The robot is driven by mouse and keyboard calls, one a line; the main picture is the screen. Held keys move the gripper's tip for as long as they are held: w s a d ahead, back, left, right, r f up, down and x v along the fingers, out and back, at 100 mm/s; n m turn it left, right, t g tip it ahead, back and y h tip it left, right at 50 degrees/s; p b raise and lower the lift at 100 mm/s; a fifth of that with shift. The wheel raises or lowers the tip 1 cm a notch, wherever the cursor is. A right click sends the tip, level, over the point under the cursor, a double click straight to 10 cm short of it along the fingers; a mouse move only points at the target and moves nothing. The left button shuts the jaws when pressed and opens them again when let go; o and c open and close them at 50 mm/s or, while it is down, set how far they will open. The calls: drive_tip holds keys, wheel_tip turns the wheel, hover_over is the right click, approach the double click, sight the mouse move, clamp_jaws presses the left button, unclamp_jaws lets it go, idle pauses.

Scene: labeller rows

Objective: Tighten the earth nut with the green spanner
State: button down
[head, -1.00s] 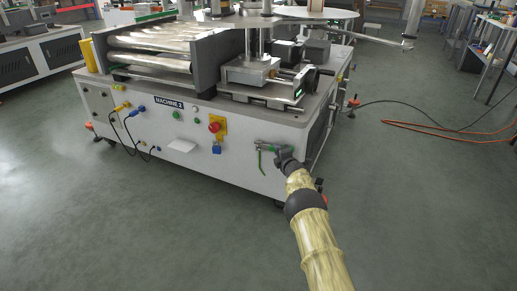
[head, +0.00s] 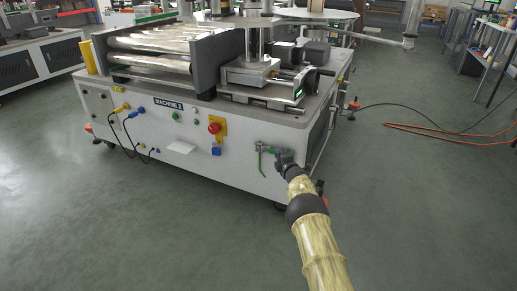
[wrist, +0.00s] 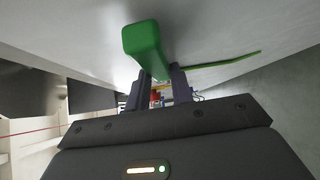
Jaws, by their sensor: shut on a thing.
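The green spanner (head: 267,148) is at the lower right of the white front panel of Machine 2, roughly level in the head view. My gripper (head: 281,155) is at its right end, close to the panel. In the wrist view the spanner (wrist: 145,45) is a thick green bar rising from between the two fingers of my gripper (wrist: 160,88), which is shut on it. A thin green strand, apparently the earth wire (head: 261,166), hangs below the spanner; a green strand (wrist: 222,61) also runs along the panel in the wrist view. The earth nut cannot be made out.
An orange cable (head: 430,131) lies on the floor at right. The floor in front is clear.

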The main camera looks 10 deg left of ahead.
drive_tip(key=shift+f+m+t+y+b, duration=0.4)
drive_tip(key=shift+f+m+t+b, duration=0.75)
drive_tip(key=shift+b, duration=1.65)
drive_tip(key=shift+d+r+n+g+p, duration=0.1)
drive_tip(key=shift+r+n+g+p, duration=0.05)
drive_tip(key=shift+n+g+p, duration=0.35)
drive_tip(key=shift+d, duration=0.1)
drive_tip(key=shift+s+d+p, duration=0.25)
drive_tip(key=shift+d+p, duration=0.15)
drive_tip(key=shift+d, duration=0.25)
drive_tip(key=shift+s+d+p, duration=0.3)
drive_tip(key=shift+d+p, duration=0.15)
drive_tip(key=shift+d, duration=0.15)
drive_tip(key=shift+s+d+p, duration=0.25)
drive_tip(key=shift+d+p, duration=0.15)
drive_tip(key=shift+d, duration=0.25)
drive_tip(key=shift+a+p+v, duration=0.15)
drive_tip(key=shift+p+v, duration=1.1)
drive_tip(key=shift+p, duration=0.1)
drive_tip(key=shift+a+p+v, duration=0.2)
drive_tip(key=shift+p+v, duration=1.05)
drive_tip(key=shift+p, duration=0.05)
drive_tip(key=shift+s, duration=0.15)
